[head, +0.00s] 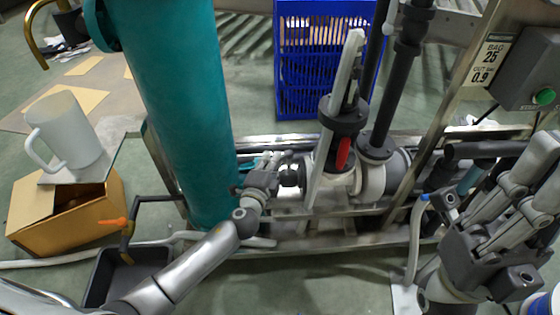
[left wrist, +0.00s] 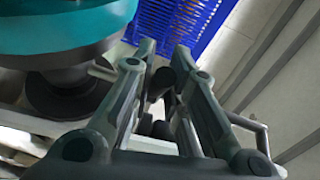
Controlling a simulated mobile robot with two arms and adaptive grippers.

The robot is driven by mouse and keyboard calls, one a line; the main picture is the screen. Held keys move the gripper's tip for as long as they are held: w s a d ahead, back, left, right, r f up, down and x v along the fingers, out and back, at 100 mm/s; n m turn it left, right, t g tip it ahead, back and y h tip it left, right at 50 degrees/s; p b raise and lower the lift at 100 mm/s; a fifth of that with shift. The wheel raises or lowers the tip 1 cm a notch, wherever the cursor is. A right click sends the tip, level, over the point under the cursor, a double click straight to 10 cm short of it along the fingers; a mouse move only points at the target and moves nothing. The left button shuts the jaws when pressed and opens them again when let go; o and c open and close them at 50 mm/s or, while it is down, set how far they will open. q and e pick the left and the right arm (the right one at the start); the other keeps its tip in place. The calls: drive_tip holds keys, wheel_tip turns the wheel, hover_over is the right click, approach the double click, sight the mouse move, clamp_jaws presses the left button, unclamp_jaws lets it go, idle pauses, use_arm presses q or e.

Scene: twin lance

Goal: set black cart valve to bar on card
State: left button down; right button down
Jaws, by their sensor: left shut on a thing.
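The white card (head: 490,60) on the metal post at upper right reads "BAG 25" and, in smaller letters, what looks like "CUT bar 0.9". My left gripper (head: 279,171) is at the pipework right of the teal column, shut on a small black valve knob (head: 290,177). In the left wrist view, the fingers (left wrist: 164,62) stand on either side of a dark part (left wrist: 160,128), partly hidden by them. Any gauge or marking on the valve is not readable. My right gripper (head: 525,170) is at the right edge, away from the valve; its finger gap is unclear.
The large teal column (head: 175,100) stands left of the valve. A blue crate (head: 325,60) is behind. A grey box with a green button (head: 525,75) is at upper right. A cardboard box (head: 90,215) and white mug (head: 70,135) are left.

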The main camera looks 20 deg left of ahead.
use_arm(q)
drive_tip(key=c, duration=1.4)
unclamp_jaws()
drive_tip(key=shift+c, duration=0.2)
drive_tip(key=s+r, duration=0.1)
drive_tip(key=s, duration=1.1)
drive_tip(key=shift+r, duration=0.3)
drive_tip(key=shift+d, duration=0.1)
